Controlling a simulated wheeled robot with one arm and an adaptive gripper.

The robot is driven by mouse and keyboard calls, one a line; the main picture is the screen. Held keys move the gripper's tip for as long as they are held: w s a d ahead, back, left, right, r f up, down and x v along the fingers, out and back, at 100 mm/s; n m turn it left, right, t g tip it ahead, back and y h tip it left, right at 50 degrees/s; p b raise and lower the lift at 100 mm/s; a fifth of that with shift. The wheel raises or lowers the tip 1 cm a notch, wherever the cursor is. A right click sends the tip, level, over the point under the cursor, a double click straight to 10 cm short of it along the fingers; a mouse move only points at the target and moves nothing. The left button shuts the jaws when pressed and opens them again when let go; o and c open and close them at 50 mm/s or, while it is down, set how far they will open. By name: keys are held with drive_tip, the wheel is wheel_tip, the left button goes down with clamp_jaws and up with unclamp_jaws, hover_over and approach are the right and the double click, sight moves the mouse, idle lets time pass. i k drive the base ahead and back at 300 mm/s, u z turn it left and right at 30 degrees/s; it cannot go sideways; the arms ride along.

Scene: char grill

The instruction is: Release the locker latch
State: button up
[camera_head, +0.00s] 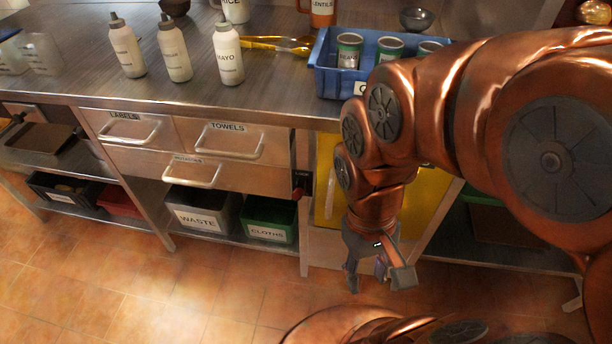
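A yellow panel (323,158), which looks like the locker door, stands under the counter to the right of the drawers. A pale upright handle-like bar (330,195) shows near its left edge. A small dark and red fitting (300,186) with a tiny label sits on the post left of the panel; I cannot tell whether it is the latch. My gripper (377,279) hangs pointing down in front of the panel's lower part, to the right of and below the fitting. Its fingers are spread and nothing shows between them. My arm hides much of the panel.
Steel drawers (200,172) are left of the panel, above a WASTE bin (203,212) and a green CLOTHS bin (269,219). A blue crate of cans (329,82), tongs (275,43) and white bottles (228,54) stand on the counter. The tiled floor (190,290) in front is clear.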

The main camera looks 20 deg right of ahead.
sight(297, 193)
drive_tip(key=i, duration=0.25)
drive_tip(key=z, duration=1.75)
drive_tip(key=k, duration=1.1)
drive_tip(key=u, duration=2.05)
drive_tip(key=i, duration=0.5)
